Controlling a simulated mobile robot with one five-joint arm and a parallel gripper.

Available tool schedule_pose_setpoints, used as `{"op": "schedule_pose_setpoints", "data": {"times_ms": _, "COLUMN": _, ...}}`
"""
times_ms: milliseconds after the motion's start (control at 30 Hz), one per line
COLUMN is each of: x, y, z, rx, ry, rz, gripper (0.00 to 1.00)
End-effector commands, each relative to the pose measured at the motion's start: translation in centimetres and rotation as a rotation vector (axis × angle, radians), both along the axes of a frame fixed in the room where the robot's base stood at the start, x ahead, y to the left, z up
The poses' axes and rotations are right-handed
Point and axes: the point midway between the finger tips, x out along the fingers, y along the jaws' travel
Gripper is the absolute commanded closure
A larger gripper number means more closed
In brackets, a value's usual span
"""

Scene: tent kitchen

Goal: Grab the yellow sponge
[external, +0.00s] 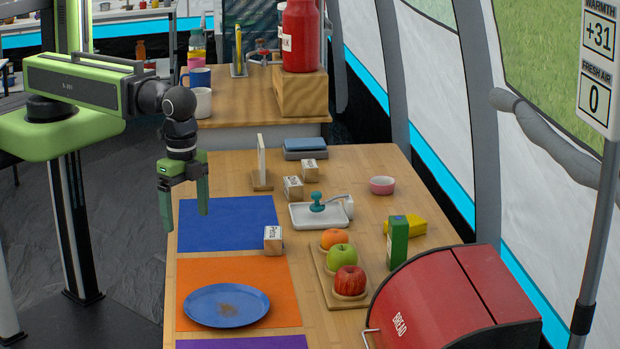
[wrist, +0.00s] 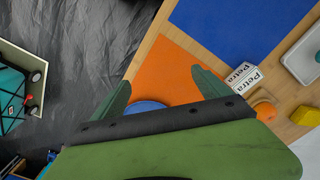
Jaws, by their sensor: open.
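The yellow sponge (external: 420,224) lies on the right part of the wooden table, partly hidden behind an upright green box (external: 397,242). A yellow patch at the right edge of the wrist view (wrist: 304,117) looks like the same sponge. My gripper (external: 185,220) points down with its green fingers spread and empty. It hangs at the table's left edge, beside the blue mat, well to the left of the sponge. In the wrist view its fingers (wrist: 160,80) show over the orange mat.
A board with several fruits (external: 328,284), a white tray (external: 300,222) and small Petra blocks (external: 273,240) stand between my gripper and the sponge. A red bread box (external: 440,310) is in front of the sponge.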

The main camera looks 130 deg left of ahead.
Motion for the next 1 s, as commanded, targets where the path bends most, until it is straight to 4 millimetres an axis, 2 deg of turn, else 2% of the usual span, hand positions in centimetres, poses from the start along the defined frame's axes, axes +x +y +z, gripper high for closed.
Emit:
{"op": "schedule_pose_setpoints", "data": {"times_ms": 267, "x": 0.0, "y": 0.0, "z": 0.0, "rx": 0.000, "ry": 0.000, "rz": 0.006, "gripper": 0.18}}
{"op": "schedule_pose_setpoints", "data": {"times_ms": 400, "x": 0.7, "y": 0.2, "z": 0.0, "rx": 0.008, "ry": -0.022, "rz": 0.122, "gripper": 0.18}}
{"op": "schedule_pose_setpoints", "data": {"times_ms": 467, "x": 3.2, "y": 0.8, "z": 0.0, "rx": 0.026, "ry": -0.052, "rz": 0.222, "gripper": 0.18}}
{"op": "schedule_pose_setpoints", "data": {"times_ms": 567, "x": 8.3, "y": 2.2, "z": 0.3, "rx": 0.058, "ry": -0.109, "rz": 0.387, "gripper": 0.18}}
{"op": "schedule_pose_setpoints", "data": {"times_ms": 667, "x": 13.3, "y": 5.2, "z": 1.0, "rx": 0.087, "ry": -0.169, "rz": 0.549, "gripper": 0.18}}
{"op": "schedule_pose_setpoints", "data": {"times_ms": 767, "x": 18.8, "y": 10.0, "z": 2.1, "rx": 0.116, "ry": -0.232, "rz": 0.723, "gripper": 0.18}}
{"op": "schedule_pose_setpoints", "data": {"times_ms": 800, "x": 21.1, "y": 12.5, "z": 2.6, "rx": 0.129, "ry": -0.259, "rz": 0.793, "gripper": 0.18}}
{"op": "schedule_pose_setpoints", "data": {"times_ms": 867, "x": 24.1, "y": 16.9, "z": 3.5, "rx": 0.149, "ry": -0.297, "rz": 0.897, "gripper": 0.18}}
{"op": "schedule_pose_setpoints", "data": {"times_ms": 900, "x": 25.8, "y": 20.0, "z": 4.1, "rx": 0.164, "ry": -0.320, "rz": 0.956, "gripper": 0.18}}
{"op": "schedule_pose_setpoints", "data": {"times_ms": 967, "x": 27.5, "y": 24.6, "z": 4.8, "rx": 0.185, "ry": -0.343, "rz": 1.024, "gripper": 0.18}}
{"op": "schedule_pose_setpoints", "data": {"times_ms": 1000, "x": 28.2, "y": 27.5, "z": 5.3, "rx": 0.199, "ry": -0.352, "rz": 1.056, "gripper": 0.18}}
